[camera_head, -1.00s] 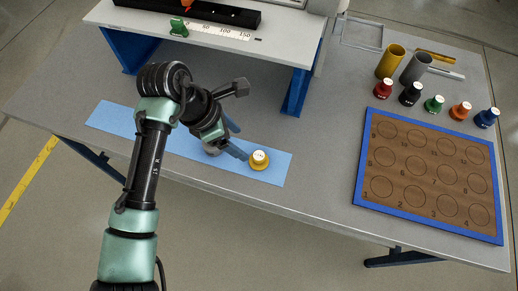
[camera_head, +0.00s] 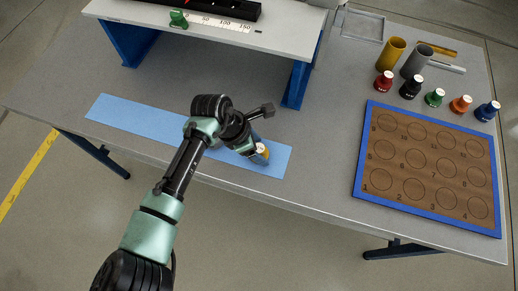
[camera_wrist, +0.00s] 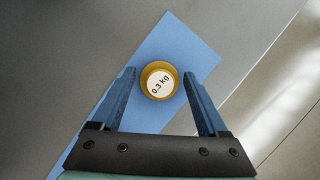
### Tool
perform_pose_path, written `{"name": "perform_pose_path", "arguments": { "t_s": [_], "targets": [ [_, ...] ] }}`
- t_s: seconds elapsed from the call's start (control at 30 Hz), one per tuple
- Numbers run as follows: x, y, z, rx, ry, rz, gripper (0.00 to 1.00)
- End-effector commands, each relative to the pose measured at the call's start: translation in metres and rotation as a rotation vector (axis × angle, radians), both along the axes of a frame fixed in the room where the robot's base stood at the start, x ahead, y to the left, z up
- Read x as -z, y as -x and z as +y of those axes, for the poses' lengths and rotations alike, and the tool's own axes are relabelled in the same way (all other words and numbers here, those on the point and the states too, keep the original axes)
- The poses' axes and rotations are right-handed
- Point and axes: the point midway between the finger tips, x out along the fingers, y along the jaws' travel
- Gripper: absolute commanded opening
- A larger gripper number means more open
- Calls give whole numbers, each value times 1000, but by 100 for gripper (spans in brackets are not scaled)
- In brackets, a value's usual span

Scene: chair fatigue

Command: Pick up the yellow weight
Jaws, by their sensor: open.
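The yellow weight (camera_head: 262,154) stands on the right part of the blue strip (camera_head: 140,118) on the table. In the head view my arm partly hides it. In the wrist view the yellow weight (camera_wrist: 146,76) shows from above, with a white top marked 0.3 kg. My gripper (camera_head: 258,146) is over the right part of the strip, at the weight. In the wrist view the fingers of my gripper (camera_wrist: 158,80) are spread apart, one on each side of the weight, with a visible gap to each. I cannot tell how high the fingertips are above the strip.
A raised grey shelf (camera_head: 220,30) on blue legs stands behind the strip. A wooden board (camera_head: 425,165) with a blue rim and numbered circles lies at the right. Several coloured weights stand behind it, near a yellow cylinder (camera_head: 393,53) and a grey cylinder (camera_head: 416,61).

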Motion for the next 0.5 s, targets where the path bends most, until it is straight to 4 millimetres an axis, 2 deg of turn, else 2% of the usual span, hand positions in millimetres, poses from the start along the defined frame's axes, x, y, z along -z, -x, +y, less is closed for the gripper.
{"name": "perform_pose_path", "arguments": {
  "t_s": [0.17, 0.5],
  "targets": [
    [0, 0, 0, 1, 0, 0, 75],
    [0, 0, 0, 1, 1, -1, 14]
  ]
}}
